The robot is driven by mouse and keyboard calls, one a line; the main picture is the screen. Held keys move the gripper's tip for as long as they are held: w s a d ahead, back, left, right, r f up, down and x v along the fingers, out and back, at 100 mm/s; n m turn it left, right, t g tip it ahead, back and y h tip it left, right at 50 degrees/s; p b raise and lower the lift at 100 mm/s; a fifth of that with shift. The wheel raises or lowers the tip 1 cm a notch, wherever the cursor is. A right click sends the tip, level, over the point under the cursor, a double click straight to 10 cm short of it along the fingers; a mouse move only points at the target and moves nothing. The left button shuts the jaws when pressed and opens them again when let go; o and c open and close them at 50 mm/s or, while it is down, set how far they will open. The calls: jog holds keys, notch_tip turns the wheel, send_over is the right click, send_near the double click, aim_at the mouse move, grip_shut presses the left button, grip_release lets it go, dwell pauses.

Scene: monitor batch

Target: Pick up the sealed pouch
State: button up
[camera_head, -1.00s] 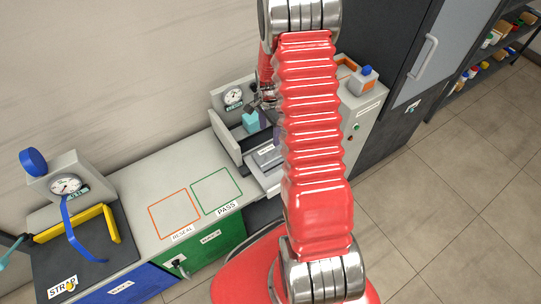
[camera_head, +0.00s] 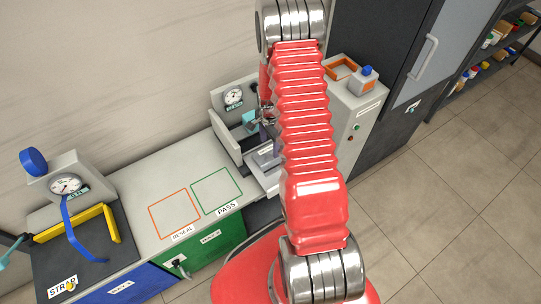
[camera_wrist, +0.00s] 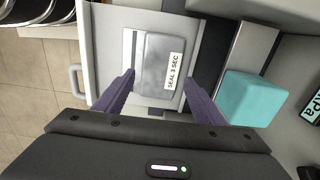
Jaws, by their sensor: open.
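A flat, silvery-grey rectangular piece (camera_wrist: 152,62) that looks like the pouch lies on a pale surface in the wrist view. A white label reading SEAL 3 SEC is at its right side. My gripper (camera_wrist: 160,76) is open, with one purple finger at each side of the piece's near end. I cannot tell how high the fingers are above it. In the head view my gripper (camera_head: 266,128) is mostly hidden behind my red arm, at the gauge machine (camera_head: 233,98). The pouch cannot be made out clearly there.
A teal block (camera_wrist: 250,98) stands right of my right finger. In the head view a bench has an orange RESEAL square (camera_head: 174,213) and a green PASS square (camera_head: 217,191), both empty. A yellow handle (camera_head: 75,224) and strap station are at left; a grey cabinet (camera_head: 352,115) is at right.

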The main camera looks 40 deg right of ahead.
aim_at(269, 154)
jog(key=shift+f, duration=0.1)
jog(key=shift+w+f, duration=0.1)
jog(key=shift+f, duration=2.4)
jog(key=shift+c, duration=0.5)
jog(key=c, duration=0.6)
